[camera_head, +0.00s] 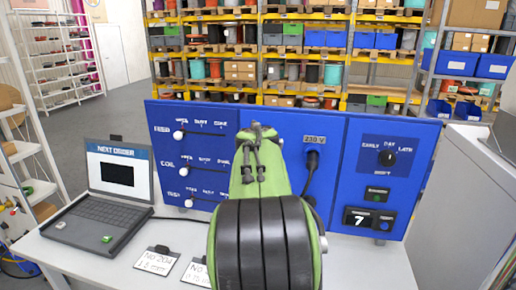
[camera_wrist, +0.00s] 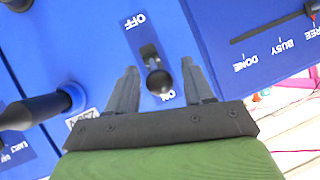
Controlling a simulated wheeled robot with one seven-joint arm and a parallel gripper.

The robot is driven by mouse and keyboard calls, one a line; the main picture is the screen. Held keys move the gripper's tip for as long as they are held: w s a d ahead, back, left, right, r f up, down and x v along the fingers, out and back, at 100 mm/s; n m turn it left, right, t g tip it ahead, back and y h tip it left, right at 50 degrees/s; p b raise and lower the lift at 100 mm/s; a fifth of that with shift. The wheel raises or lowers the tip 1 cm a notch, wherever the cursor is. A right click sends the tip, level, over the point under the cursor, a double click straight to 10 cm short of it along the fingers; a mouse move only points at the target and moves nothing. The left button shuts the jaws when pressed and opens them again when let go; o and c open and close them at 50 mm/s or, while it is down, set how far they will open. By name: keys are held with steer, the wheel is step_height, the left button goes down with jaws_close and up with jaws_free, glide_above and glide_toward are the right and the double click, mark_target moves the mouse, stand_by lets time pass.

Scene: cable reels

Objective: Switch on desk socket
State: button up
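The desk socket is marked 230 V on the blue panel (camera_head: 330,130). A black plug (camera_head: 313,160) sits in it, and a cable runs down from it. In the wrist view the plug (camera_wrist: 50,106) is at the left. A black toggle switch (camera_wrist: 158,80) stands on a blue plate with OFF above and ON below. Its round knob appears near the ON label; the camera angle makes its true tilt unclear. My gripper (camera_wrist: 159,68) is open, with one grey finger on each side of the knob and visible gaps. My arm hides the switch in the head view.
A laptop (camera_head: 105,195) stands on the white desk at left. Two labelled cards, one of them this card (camera_head: 157,260), lie on the desk. Sliders line the panel's left; a shift dial (camera_head: 387,158) is at right. A grey cabinet (camera_head: 460,200) stands beside the desk.

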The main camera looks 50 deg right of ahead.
steer(key=b+v, duration=0.1)
steer(key=v, duration=1.4)
steer(key=shift+s+a+r+b, duration=0.15)
steer(key=shift+a+b, duration=0.15)
steer(key=shift+a, duration=0.05)
steer(key=a+f+n+y, duration=0.55)
steer(key=a+f, duration=0.45)
steer(key=a, duration=0.3)
steer(key=s+a+f+n+g+y+b, duration=0.1)
steer(key=s+a+f+n+y, duration=0.1)
steer(key=s+a+f+n, duration=0.2)
steer(key=s+a+f+n+g+y, duration=0.1)
steer(key=s+a+f+n, duration=0.3)
steer(key=a+f, duration=0.6)
steer(key=shift+s+a+y+b, duration=0.2)
steer(key=shift+a+y+b, duration=0.15)
steer(key=shift+a+y, duration=0.35)
steer(key=shift+d+n, duration=0.15)
steer(key=shift+n, duration=0.1)
